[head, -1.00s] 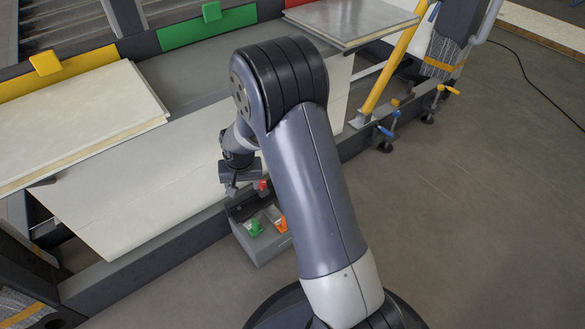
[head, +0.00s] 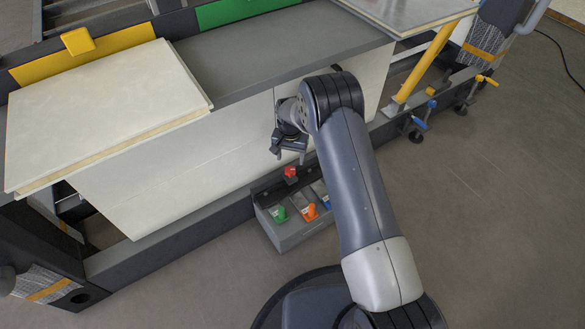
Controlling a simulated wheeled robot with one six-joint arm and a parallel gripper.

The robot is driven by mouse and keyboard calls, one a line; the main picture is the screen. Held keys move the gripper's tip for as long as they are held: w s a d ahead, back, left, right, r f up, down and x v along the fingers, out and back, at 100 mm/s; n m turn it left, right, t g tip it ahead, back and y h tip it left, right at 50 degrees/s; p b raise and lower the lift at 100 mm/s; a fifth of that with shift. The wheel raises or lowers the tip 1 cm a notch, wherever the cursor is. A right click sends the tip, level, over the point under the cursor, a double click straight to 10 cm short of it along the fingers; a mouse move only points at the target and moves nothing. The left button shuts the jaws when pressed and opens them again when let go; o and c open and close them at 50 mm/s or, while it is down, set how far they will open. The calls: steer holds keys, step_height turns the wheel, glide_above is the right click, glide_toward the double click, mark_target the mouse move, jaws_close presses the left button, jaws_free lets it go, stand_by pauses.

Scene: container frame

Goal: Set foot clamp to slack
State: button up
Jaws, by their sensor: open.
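My gripper (head: 290,154) is open and empty. It hangs in front of the pale front panel (head: 200,165), above a low grey box. I cannot tell which part is the foot clamp. The box (head: 290,238) carries a green lever (head: 279,214), an orange lever (head: 310,212) and a red knob (head: 290,171). A blue part (head: 323,198) on it is partly hidden by my arm. Further right along the frame's foot are a blue-handled clamp (head: 420,124) and a yellow-handled clamp (head: 486,80). Their settings are too small to read.
A cream board (head: 100,110) lies on the frame at left, beside a yellow stop (head: 78,41). A grey board (head: 405,12) lies at upper right. A slanted yellow post (head: 425,62) stands near the clamps. The floor (head: 480,220) at right is clear.

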mark_target(290, 169)
step_height(290, 169, down, 6)
steer(key=shift+f+b, duration=0.1)
steer(key=shift+b, duration=0.7)
steer(key=c, duration=1)
